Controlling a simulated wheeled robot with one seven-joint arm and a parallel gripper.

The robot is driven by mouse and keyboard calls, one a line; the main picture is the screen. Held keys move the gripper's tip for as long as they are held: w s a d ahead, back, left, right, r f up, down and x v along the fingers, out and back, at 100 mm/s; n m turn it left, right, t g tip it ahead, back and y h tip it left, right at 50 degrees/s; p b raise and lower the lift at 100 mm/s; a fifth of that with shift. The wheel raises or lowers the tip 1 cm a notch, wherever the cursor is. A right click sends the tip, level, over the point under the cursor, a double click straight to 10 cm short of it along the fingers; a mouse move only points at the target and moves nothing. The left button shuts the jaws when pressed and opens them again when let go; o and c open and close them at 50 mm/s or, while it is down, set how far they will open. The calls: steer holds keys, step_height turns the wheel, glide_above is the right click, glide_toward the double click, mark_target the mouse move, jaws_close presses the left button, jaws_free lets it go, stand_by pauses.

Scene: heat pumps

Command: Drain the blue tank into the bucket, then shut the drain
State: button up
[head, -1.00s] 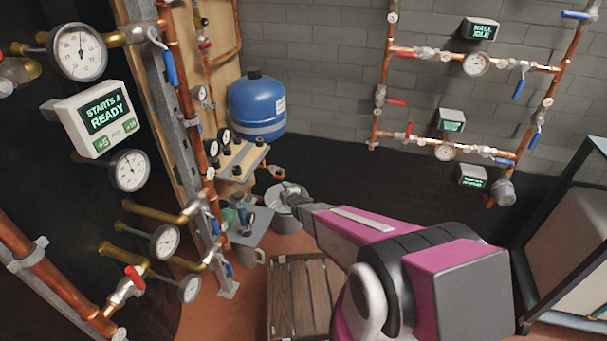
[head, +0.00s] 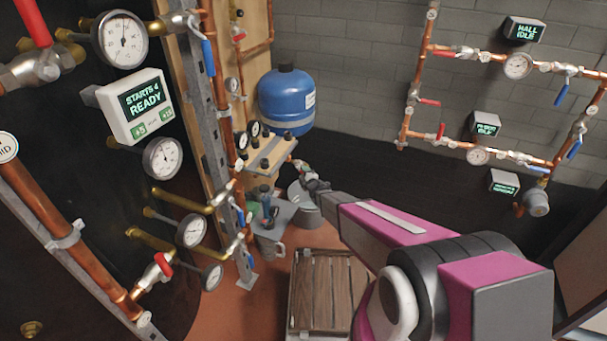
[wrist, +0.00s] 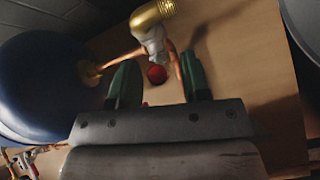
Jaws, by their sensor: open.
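The blue tank (head: 287,98) stands upright by the wooden panel in the head view. Its curved side also fills the left of the wrist view (wrist: 35,85). My gripper (wrist: 160,82) is open, with its two green fingers apart. A red drain handle (wrist: 157,74) shows between the fingers, below a pale valve body (wrist: 152,42) with a brass end. I cannot tell whether the fingers touch the handle, nor whether the drain is open. The grey bucket (head: 306,214) stands below my gripper in the head view, partly covered by my arm.
A small shelf with dark knobs (head: 266,153) is beside the tank. A grey stand with tools (head: 270,230) is left of the bucket. A slatted wooden crate (head: 325,290) lies in front. Copper pipes and gauges (head: 163,157) crowd the left.

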steer(key=shift+w+a, duration=0.2)
steer(key=shift+w, duration=0.2)
jaws_close()
